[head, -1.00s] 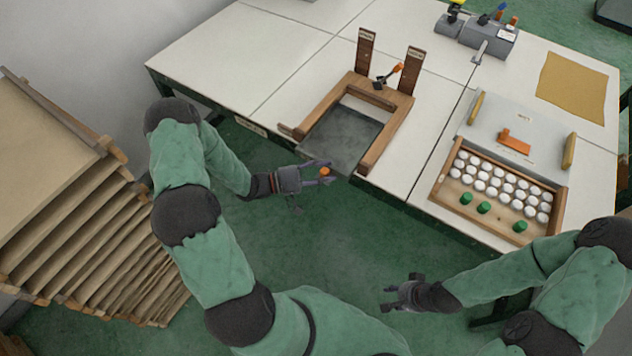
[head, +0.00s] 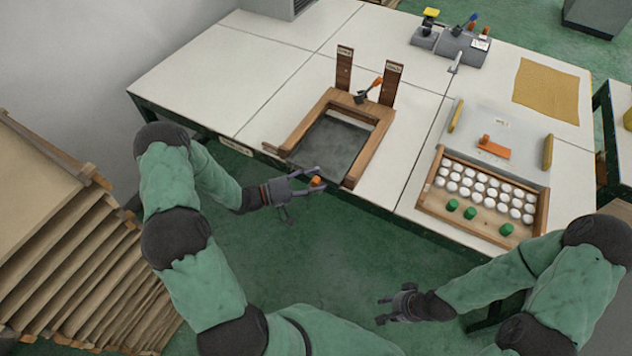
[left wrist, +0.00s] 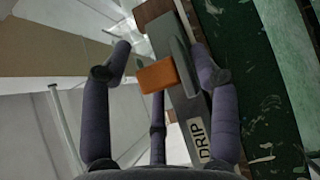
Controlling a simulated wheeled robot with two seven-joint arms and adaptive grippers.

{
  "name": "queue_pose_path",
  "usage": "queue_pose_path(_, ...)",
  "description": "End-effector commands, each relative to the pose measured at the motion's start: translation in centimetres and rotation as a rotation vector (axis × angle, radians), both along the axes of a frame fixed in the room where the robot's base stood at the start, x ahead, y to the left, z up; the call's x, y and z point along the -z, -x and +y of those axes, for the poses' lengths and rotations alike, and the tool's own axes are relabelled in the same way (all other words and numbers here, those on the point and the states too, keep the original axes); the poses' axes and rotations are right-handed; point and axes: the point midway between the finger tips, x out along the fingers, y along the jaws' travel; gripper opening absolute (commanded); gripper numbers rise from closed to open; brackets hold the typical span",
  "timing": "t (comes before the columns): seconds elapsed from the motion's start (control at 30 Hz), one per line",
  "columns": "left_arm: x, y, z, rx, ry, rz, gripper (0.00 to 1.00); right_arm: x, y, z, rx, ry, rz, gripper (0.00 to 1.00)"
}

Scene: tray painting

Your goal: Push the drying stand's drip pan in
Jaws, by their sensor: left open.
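The drying stand (head: 374,149) is a wooden frame at the table's front edge, with two labelled posts at its back. Its grey drip pan (head: 330,146) lies between the side rails, its front edge close to the rail ends. The pan's orange knob (head: 316,182) is at its front. My left gripper (head: 314,180) is open around the knob, in front of the pan. In the left wrist view the orange knob (left wrist: 157,76) sits between the spread fingers, beside the grey pan front and a DRIP label (left wrist: 198,138). My right gripper (head: 383,309) is open and empty, away from the table.
A wooden tray (head: 474,222) of white and green pots stands to the right, behind it a grey lidded panel (head: 510,133). A tan cloth (head: 548,92) and a grey device (head: 460,44) are farther back. Wooden shelving (head: 75,265) is at left.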

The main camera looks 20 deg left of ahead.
Motion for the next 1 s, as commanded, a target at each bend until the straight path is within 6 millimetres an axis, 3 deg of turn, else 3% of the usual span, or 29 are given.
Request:
queue_pose_path(0.5, 0.0, 5.9, 7.2, -0.005, 0.000, 0.000, 0.61, 0.0, 0.0, 0.0, 0.000, 0.000, 0.000, 0.40)
queue_pose_path(0.7, 0.0, 7.1, 8.5, -0.002, 0.000, -0.001, 0.61, 0.0, 0.0, 0.0, 0.000, 0.000, 0.000, 0.40)
queue_pose_path(1.0, 0.0, 7.3, 8.7, -0.001, 0.000, -0.001, 0.61, 0.0, 0.0, 0.0, 0.000, 0.000, 0.000, 0.40)
